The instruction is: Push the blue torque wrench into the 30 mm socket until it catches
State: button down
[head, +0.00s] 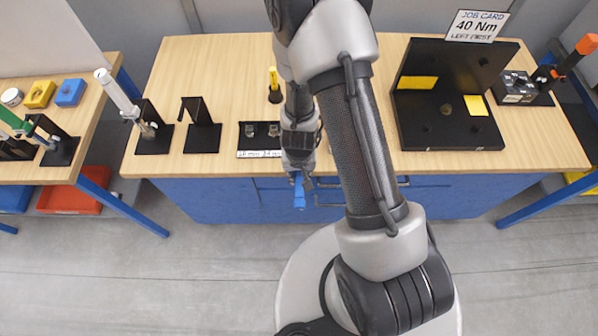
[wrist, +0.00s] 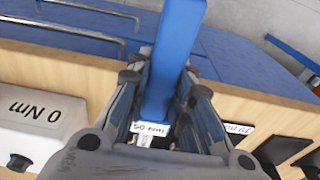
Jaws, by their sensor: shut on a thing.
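The blue torque wrench (wrist: 172,60) is between the fingers of my gripper (wrist: 160,105) in the wrist view. Its white label reads 50 Nm, with a bit of metal showing just past it. In the head view my gripper (head: 299,172) is at the bench's front edge, and the blue handle (head: 299,192) sticks out toward the floor. The black socket rack (head: 243,143) is just left of my gripper, with two sockets (head: 262,130) showing. My arm hides the rack's right side. The 30 mm socket cannot be picked out, nor whether the wrench touches one.
A yellow-handled tool (head: 274,80) stands behind the rack. An empty black stand (head: 200,138) and a white-handled wrench (head: 117,90) on its stand are to the left. A black fixture (head: 415,125) with yellow patches is right. The job card (head: 476,26) reads 40 Nm, left first.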

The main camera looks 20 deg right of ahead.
aim_at(299, 185)
jog(key=shift+s+a+b, duration=0.3)
jog(key=shift+s+b, duration=0.65)
jog(key=shift+s+a+b, duration=0.3)
jog(key=shift+s+b, duration=0.6)
jog(key=shift+s, duration=0.05)
jog(key=shift+r, duration=0.1)
